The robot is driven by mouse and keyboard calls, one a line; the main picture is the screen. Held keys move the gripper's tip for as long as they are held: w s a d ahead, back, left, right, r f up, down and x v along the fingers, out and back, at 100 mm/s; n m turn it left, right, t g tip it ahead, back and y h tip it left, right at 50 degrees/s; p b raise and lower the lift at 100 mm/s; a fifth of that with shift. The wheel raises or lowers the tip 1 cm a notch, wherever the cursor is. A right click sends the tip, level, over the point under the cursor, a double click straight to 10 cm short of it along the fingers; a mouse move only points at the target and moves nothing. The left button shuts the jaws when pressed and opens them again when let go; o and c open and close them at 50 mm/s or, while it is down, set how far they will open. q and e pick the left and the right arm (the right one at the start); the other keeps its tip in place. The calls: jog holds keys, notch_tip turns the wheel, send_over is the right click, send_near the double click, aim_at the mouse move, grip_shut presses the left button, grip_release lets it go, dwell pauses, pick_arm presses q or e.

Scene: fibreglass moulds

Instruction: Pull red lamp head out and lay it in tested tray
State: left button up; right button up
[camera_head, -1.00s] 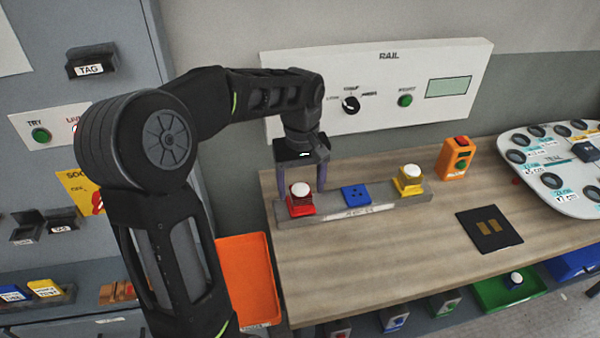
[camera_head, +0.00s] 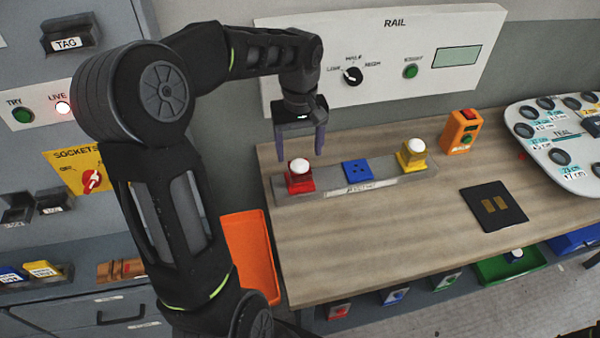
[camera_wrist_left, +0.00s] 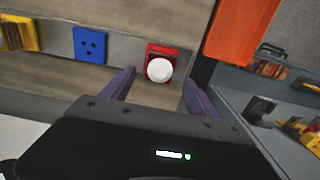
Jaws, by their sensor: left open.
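The red lamp head (camera_head: 300,179), a red square base with a white dome, sits at the left end of the grey rail strip (camera_head: 385,182) on the bench. It also shows in the left wrist view (camera_wrist_left: 160,66), ahead of the fingers. My left gripper (camera_head: 300,150) is open and empty, pointing down above and just behind the red lamp head, its fingers apart from it. The wrist view shows both fingers (camera_wrist_left: 157,92) spread to either side, short of the lamp. The right gripper is not in view. No tray can be read as the tested one.
A blue socket (camera_head: 357,172) and a yellow lamp head (camera_head: 412,155) share the strip. An orange tray (camera_head: 250,258) lies left of the bench. A green tray (camera_head: 508,268) with a white-domed lamp is below the front edge.

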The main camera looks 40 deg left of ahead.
aim_at(299, 163)
pick_arm(q)
jog(key=shift+f, duration=0.5)
notch_tip(299, 163, down, 7)
jog(key=b, duration=0.4)
jog(key=shift+b, duration=0.35)
dwell(0.4)
jog(key=shift+c, duration=0.6)
grip_shut()
dwell(0.4)
jog(key=shift+r+p, duration=2.1)
jog(key=shift+r, duration=0.9)
